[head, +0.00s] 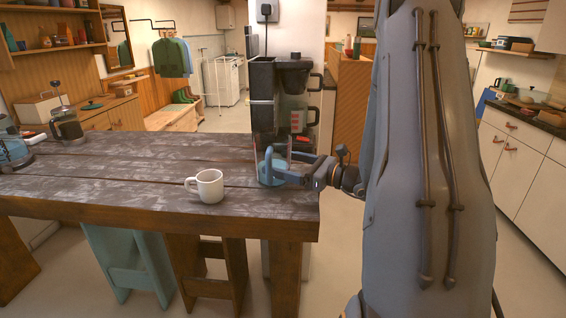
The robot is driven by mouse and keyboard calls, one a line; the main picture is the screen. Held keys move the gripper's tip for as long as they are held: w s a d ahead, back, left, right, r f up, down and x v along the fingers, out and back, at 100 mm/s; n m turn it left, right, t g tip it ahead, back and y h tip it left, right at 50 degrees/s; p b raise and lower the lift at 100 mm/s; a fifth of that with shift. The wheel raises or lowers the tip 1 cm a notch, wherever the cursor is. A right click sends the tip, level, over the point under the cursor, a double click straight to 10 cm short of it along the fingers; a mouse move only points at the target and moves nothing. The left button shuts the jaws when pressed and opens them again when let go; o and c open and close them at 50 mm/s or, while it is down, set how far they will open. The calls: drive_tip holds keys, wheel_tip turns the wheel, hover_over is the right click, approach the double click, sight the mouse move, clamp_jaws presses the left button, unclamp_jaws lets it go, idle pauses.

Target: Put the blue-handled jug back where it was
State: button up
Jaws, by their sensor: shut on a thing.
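My gripper (290,167) reaches in from the right over the right end of the wooden table. It is shut on a small blue piece, which looks like the blue-handled jug (267,168). The jug's curved blue part shows to the left of the fingers, and the fingers hide some of it. I cannot tell whether its bottom touches the table or hangs just above it. Behind it stands a dark coffee machine (262,92) with a black-handled glass container (296,115).
A white mug (208,186) stands on the table (110,180) left of my gripper, near the front edge. A glass vessel with blue parts (13,151) stands at the far left. The table between them is clear. Stools stand under the front edge.

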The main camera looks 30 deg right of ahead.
drive_tip(key=shift+f, duration=0.1)
drive_tip(key=o, duration=1.9)
drive_tip(key=shift+f, duration=0.1)
drive_tip(key=shift+r, duration=0.2)
drive_tip(key=b+v, duration=0.3)
drive_tip(key=v, duration=0.9)
drive_tip(key=shift+b, duration=0.4)
drive_tip(key=shift+f, duration=0.1)
